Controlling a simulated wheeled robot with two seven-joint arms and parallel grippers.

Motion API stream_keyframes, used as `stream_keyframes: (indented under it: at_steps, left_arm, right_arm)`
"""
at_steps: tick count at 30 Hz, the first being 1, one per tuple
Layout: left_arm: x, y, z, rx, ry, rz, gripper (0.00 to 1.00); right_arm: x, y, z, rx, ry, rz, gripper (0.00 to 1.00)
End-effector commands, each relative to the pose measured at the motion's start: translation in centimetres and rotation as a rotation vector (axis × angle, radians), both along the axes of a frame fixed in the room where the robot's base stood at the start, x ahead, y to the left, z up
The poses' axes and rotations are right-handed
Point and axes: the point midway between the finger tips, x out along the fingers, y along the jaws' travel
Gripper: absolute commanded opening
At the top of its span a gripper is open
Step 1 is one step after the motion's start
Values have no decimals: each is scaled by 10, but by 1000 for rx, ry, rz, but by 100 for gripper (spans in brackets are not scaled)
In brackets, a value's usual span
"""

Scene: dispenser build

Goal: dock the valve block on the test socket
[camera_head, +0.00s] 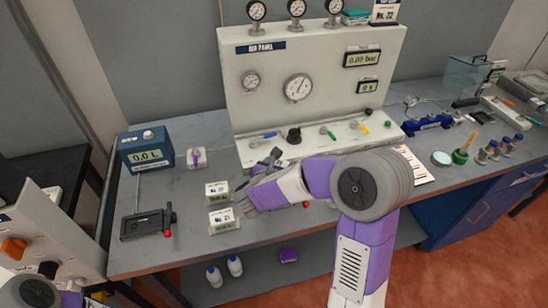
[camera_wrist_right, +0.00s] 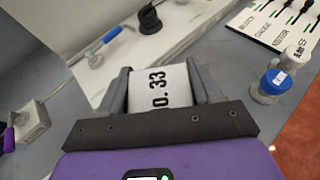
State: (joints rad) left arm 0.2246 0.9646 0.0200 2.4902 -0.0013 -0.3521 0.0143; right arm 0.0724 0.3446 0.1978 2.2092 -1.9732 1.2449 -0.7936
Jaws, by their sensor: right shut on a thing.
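My right gripper (camera_head: 262,172) is shut on a white block with black print ending in "33" (camera_wrist_right: 158,90), seen between both fingers in the right wrist view. The block is mostly hidden by the gripper in the head view. The gripper is over the bench, in front of the air panel's (camera_head: 250,110) base. A small pale block with a purple lever (camera_head: 197,158) stands left of the gripper; it also shows in the right wrist view (camera_wrist_right: 22,122). I cannot tell which fixture is the test socket. My left gripper is not in view.
Two white labelled boxes (camera_head: 217,193) (camera_head: 222,220) stand left of the gripper. A black device with a red-tipped lever (camera_head: 148,224) and a blue meter box (camera_head: 146,150) are farther left. Blue-and-white capped items (camera_wrist_right: 272,86) lie right of the held block. Bare bench surrounds the boxes.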

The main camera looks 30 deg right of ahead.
Motion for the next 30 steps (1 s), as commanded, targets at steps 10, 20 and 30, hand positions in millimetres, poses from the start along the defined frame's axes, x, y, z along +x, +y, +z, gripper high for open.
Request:
stream_keyframes:
  at_steps: [10, 20, 30]
  left_arm:
    - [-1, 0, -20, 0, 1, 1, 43]
    - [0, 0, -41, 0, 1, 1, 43]
    - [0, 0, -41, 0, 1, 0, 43]
  right_arm:
    - [0, 0, -25, -2, -3, 1, 9]
    - [0, 0, -54, -3, -3, 0, 9]
    - [0, 0, -55, -2, -4, 0, 9]
